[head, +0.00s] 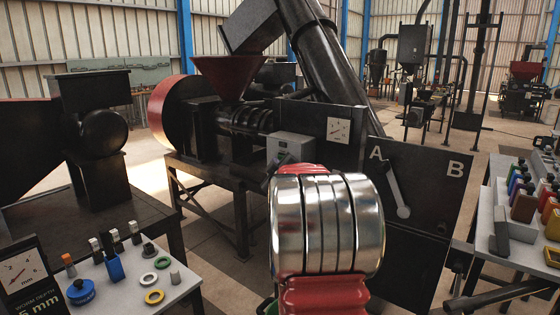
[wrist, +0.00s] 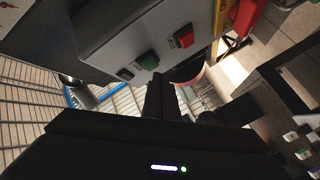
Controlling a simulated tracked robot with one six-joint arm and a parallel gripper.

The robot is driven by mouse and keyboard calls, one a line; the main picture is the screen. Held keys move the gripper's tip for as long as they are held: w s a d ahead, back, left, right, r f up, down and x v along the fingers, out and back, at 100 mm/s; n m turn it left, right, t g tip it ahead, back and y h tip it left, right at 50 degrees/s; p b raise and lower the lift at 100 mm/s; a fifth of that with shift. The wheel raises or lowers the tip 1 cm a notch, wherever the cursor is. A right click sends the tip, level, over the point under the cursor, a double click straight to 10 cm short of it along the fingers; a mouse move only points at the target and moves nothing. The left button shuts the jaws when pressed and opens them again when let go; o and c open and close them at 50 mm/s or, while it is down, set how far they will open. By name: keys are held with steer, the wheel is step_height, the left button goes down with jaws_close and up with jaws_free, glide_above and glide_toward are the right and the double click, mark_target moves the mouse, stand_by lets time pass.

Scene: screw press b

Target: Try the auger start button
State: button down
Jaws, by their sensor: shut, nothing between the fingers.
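A grey control box (head: 291,148) is fixed to the front of the black screw press, left of the dial plate. In the wrist view the box (wrist: 120,35) carries a green button (wrist: 148,60), a red button (wrist: 184,37) and a small dark control (wrist: 125,74). I cannot read any label that says which is the auger start. My gripper (wrist: 163,80) is shut and empty, its black fingertips just below the green button in the picture. I cannot tell whether they touch it. In the head view my own arm hides most of the gripper and the lower box.
A red hopper (head: 229,75) tops the press. A left table (head: 125,285) holds rings and small parts; a right table (head: 487,215) holds several bottles.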

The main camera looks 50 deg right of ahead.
steer(key=shift+a, duration=0.15)
steer(key=a, duration=0.4)
steer(key=shift+s+a, duration=0.25)
steer(key=shift+a, duration=0.15)
stand_by(0.4)
stand_by(0.6)
